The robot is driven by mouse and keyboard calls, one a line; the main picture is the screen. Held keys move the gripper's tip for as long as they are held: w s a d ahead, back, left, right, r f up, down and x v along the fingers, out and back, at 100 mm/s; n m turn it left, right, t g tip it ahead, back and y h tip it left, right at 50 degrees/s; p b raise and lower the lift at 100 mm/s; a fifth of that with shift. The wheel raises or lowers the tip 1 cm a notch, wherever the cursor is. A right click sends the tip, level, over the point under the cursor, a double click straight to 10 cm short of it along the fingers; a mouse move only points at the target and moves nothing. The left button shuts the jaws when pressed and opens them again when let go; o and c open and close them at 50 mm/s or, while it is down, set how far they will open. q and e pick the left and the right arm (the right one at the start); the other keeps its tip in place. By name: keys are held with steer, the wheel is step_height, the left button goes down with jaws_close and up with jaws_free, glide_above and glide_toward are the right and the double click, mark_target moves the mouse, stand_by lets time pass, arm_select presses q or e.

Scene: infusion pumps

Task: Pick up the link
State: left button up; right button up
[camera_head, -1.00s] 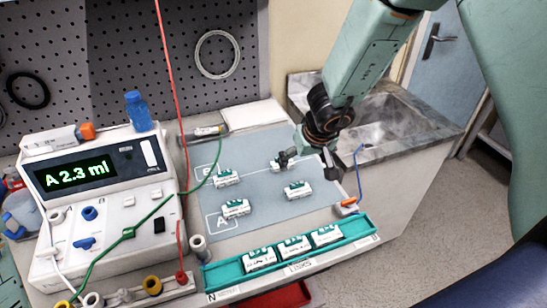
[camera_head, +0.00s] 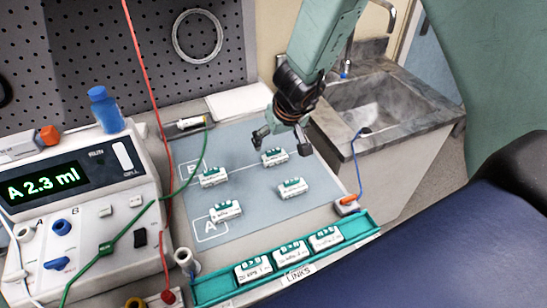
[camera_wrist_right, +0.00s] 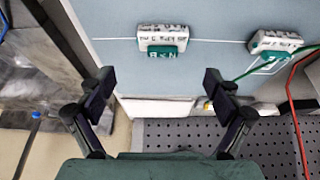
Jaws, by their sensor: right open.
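The links are small white blocks with green tops. Several lie on the grey-blue mat (camera_head: 245,205): a back right link (camera_head: 274,157), a back left link (camera_head: 214,177), a front left link (camera_head: 226,211) and a front right link (camera_head: 292,188). More links (camera_head: 291,252) sit in the green tray. My right gripper (camera_head: 282,143) is open and empty just behind and above the back right link. In the right wrist view, the open fingers (camera_wrist_right: 158,82) are apart from a link (camera_wrist_right: 162,40) ahead of them; another link (camera_wrist_right: 274,42) is to its right. My left gripper is not in view.
A pump (camera_head: 85,190) reading "A 2.3 ml" stands at left with green and red cords. The green tray (camera_head: 205,291) marked LINKS runs along the front. A sink (camera_head: 385,105) is at right, a perforated panel (camera_head: 130,50) behind.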

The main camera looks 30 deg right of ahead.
mark_target(274, 151)
steer(key=shift+a+f+b, duration=0.25)
steer(key=shift+f+b, duration=0.25)
steer(key=shift+f, duration=0.2)
steer(key=b+x, duration=0.2)
steer(key=shift+s+d+f, duration=0.1)
steer(key=shift+d+f, duration=0.05)
steer(key=shift+f, duration=0.25)
steer(key=shift+f+b, duration=0.3)
steer(key=shift+f, duration=0.2)
steer(key=shift+w+f, duration=0.25)
steer(key=shift+w, duration=0.15)
steer(key=shift+c, duration=0.4)
